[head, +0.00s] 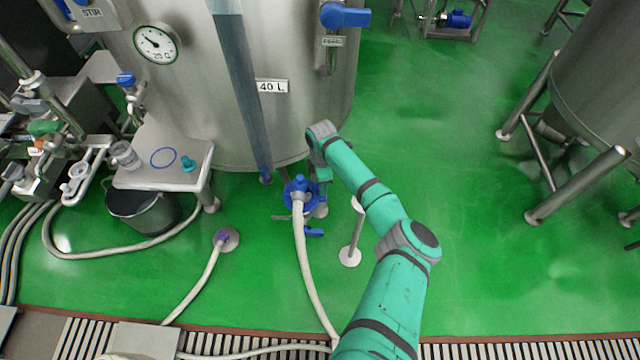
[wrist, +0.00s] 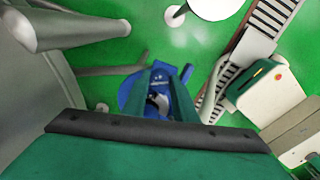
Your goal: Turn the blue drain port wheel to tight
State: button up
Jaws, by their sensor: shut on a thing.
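The blue drain port wheel (head: 291,192) is low at the foot of the steel tank, with a pale hose running down from it. In the wrist view the blue wheel (wrist: 128,94) shows between and beside my fingers. My gripper (wrist: 160,98) is shut on part of the wheel; the exact contact is partly hidden by the fingers. In the head view my arm reaches down to the wheel's right side, and its wrist (head: 322,140) hides much of the gripper. I cannot read any tight mark on the wheel.
The steel tank (head: 220,120) stands close behind the wheel. A tank leg with a round foot (head: 350,256) is just right of it. A small steel table (head: 190,178) and a bucket (head: 143,212) are at left.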

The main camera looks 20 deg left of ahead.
jog(key=shift+s+f+m, duration=0.1)
jog(key=shift+s+m, duration=0.05)
jog(key=shift+m, duration=0.5)
jog(key=shift+s+f+m, duration=0.1)
jog(key=shift+s+m, duration=0.05)
jog(key=shift+m, duration=0.5)
jog(key=m, duration=0.3)
jog(key=shift+m, duration=0.4)
jog(key=m, duration=0.5)
jog(key=shift+s, duration=0.1)
jog(key=m, duration=0.6)
jog(key=shift+a+m, duration=0.15)
jog(key=shift+m, duration=0.15)
jog(key=m, duration=0.5)
jog(key=shift+m, duration=0.3)
jog(key=o, duration=1)
jog(key=shift+o, duration=0.2)
jog(key=shift+r, duration=0.1)
